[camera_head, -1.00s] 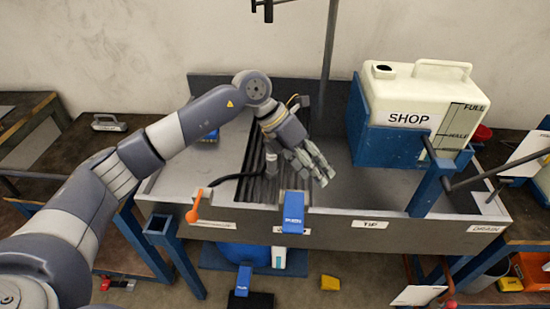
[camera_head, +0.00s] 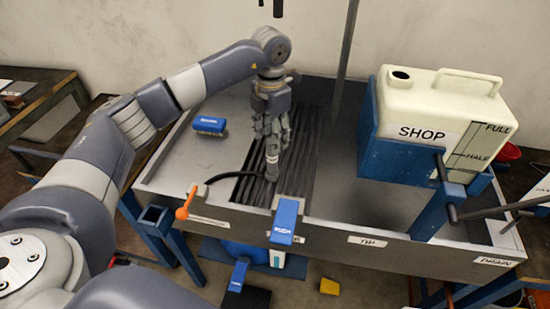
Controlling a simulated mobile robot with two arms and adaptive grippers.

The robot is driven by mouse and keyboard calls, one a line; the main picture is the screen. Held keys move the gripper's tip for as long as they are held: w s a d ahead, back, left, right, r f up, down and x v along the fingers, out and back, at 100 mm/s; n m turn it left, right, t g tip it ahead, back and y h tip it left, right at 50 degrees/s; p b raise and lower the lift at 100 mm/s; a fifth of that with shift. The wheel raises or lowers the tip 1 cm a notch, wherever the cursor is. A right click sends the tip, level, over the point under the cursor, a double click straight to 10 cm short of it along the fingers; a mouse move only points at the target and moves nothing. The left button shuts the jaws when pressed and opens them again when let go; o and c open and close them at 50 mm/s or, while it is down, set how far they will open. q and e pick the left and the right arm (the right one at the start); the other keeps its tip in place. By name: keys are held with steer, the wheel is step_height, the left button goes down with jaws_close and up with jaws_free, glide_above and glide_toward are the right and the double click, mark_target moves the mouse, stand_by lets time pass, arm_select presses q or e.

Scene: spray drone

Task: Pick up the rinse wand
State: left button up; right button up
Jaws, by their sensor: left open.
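The rinse wand (camera_head: 272,170) stands over the dark slatted grate in the grey sink. Its lower part is dark with a pale band, and a black hose curves off it to the left. My left gripper (camera_head: 271,140) points down directly above and around the wand's upper end. Its fingers are open and hide the wand's top. I cannot tell whether they touch it. My right gripper is not in view.
The grey sink (camera_head: 395,205) has a blue lever (camera_head: 285,220) and an orange handle (camera_head: 186,203) at its front rim. A white SHOP tank (camera_head: 440,110) in a blue frame stands at the right.

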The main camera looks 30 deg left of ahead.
mark_target(272, 160)
arm_select(q)
step_height(272, 160, down, 2)
steer(key=shift+d+f+p, duration=0.1)
steer(key=shift+f+p, duration=0.1)
steer(key=shift+p, duration=0.15)
step_height(272, 160, down, 4)
steer(key=shift+s+f+p, duration=0.1)
steer(key=shift+s+p, duration=0.05)
steer(key=shift+p, duration=0.7)
steer(key=shift+f, duration=0.2)
steer(key=c, duration=0.9)
jaws_close()
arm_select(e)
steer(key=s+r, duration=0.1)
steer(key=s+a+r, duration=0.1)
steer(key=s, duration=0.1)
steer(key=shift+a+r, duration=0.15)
